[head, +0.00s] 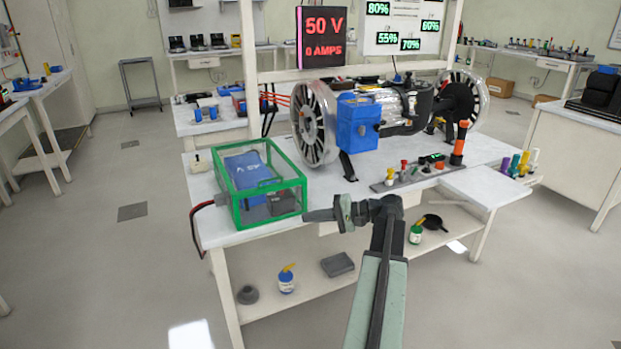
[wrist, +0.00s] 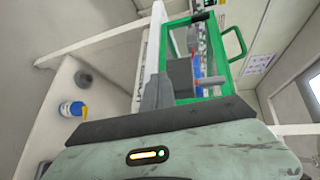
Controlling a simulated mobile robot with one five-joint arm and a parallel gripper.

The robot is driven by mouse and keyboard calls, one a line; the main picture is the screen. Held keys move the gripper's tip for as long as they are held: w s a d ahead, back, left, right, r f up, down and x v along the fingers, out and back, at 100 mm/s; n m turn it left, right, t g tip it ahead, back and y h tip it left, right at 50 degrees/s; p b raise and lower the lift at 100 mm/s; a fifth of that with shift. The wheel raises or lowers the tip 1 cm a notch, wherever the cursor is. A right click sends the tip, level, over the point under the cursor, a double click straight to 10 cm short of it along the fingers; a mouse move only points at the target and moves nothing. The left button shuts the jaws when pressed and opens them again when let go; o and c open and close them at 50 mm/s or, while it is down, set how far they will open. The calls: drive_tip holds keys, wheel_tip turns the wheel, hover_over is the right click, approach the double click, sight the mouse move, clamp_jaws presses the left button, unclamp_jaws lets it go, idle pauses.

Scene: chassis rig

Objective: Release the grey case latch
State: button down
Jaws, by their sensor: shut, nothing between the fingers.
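A green-framed case (head: 305,182) with clear walls sits on the near left end of the workbench. It holds a blue block (head: 248,168) and a dark block (head: 281,203). I cannot make out the grey latch clearly in either view. My gripper (head: 307,215) is shut and empty, its tip pointing left at the case's lower right front corner. Whether it touches the case is not clear. In the wrist view my gripper (wrist: 168,88) overlaps the green frame (wrist: 216,87), and a green handle (wrist: 240,45) shows beyond.
A red and black cable (head: 195,215) hangs from the case's left side. A large wheeled motor rig with a blue housing (head: 358,122) stands behind on the workbench (head: 240,236). A tool strip (head: 410,180) lies right. Bottles and tools sit on the lower shelf (head: 310,290).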

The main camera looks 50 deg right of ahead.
drive_tip(key=s+d+r+m+t+h+p, duration=0.1)
drive_tip(key=s+d+r+t, duration=0.2)
drive_tip(key=s+d+r, duration=0.4)
drive_tip(key=s+d, duration=0.2)
drive_tip(key=d, duration=0.1)
drive_tip(key=shift+r+m+t, duration=0.3)
drive_tip(key=shift+r+t, duration=0.05)
drive_tip(key=shift+t, duration=0.05)
approach(298, 192)
drive_tip(key=w+d, duration=0.3)
drive_tip(key=w, duration=0.2)
drive_tip(key=shift+w+a+r, duration=0.1)
drive_tip(key=shift+w+a, duration=0.15)
drive_tip(key=shift+a, duration=0.4)
drive_tip(key=shift+w+a, duration=0.25)
drive_tip(key=shift+a, duration=0.4)
drive_tip(key=shift+w+a+r, duration=0.1)
drive_tip(key=shift+w+a, duration=0.2)
drive_tip(key=shift+a, duration=0.35)
